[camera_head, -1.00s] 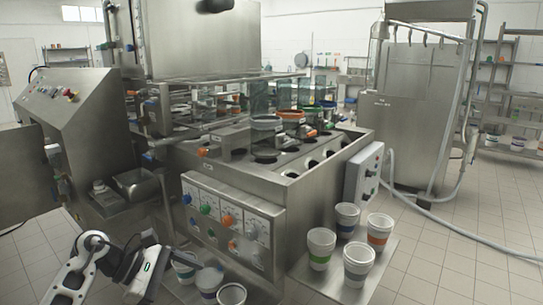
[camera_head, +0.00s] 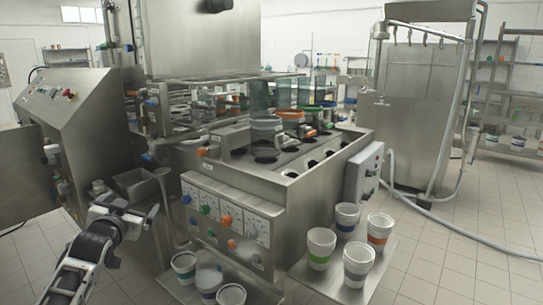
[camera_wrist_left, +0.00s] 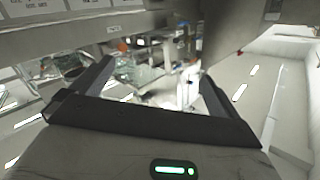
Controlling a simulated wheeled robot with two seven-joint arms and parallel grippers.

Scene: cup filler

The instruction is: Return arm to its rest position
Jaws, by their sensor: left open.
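My left arm rises from the bottom left corner in the head view. Its gripper (camera_head: 133,213) is in front of the filling machine's left side, beside the small steel tray. In the left wrist view the gripper (camera_wrist_left: 155,75) has its two dark fingers spread wide, with nothing between them. The fingers are seen small and partly edge-on in the head view. My right gripper is not in view.
The filling machine (camera_head: 300,185) fills the middle. Several more, including a green-banded cup (camera_head: 321,247), stand on the right tray (camera_head: 335,282).

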